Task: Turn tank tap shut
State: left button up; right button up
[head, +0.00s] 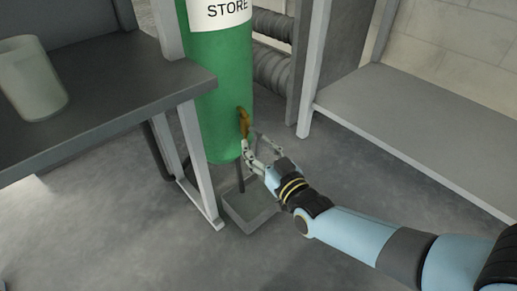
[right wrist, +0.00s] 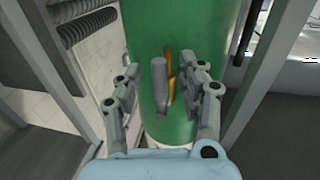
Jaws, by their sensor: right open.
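The green tank (head: 220,85) stands upright with a white "STORE" label. Its brass tap (head: 243,122) sits low on the right side. In the right wrist view, the tap (right wrist: 170,72) shows as a narrow, upright brass piece beside a grey cylindrical part (right wrist: 159,75) on the green wall. My right gripper (head: 254,147) is open just below and right of the tap in the head view. In the wrist view its fingers lie left and right of the tap, with nothing gripped. I cannot tell whether a finger touches it. My left gripper is not in view.
A grey tray (head: 262,216) lies on the floor under the tank, with a dark pipe (head: 240,178) above it. A dark table (head: 100,85) with a pale cup (head: 30,80) stands left. A grey bench (head: 410,105) stands right. The front floor is clear.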

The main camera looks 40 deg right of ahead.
grip_shut()
dwell(0.3)
jog(key=shift+f, duration=0.1)
dwell(0.4)
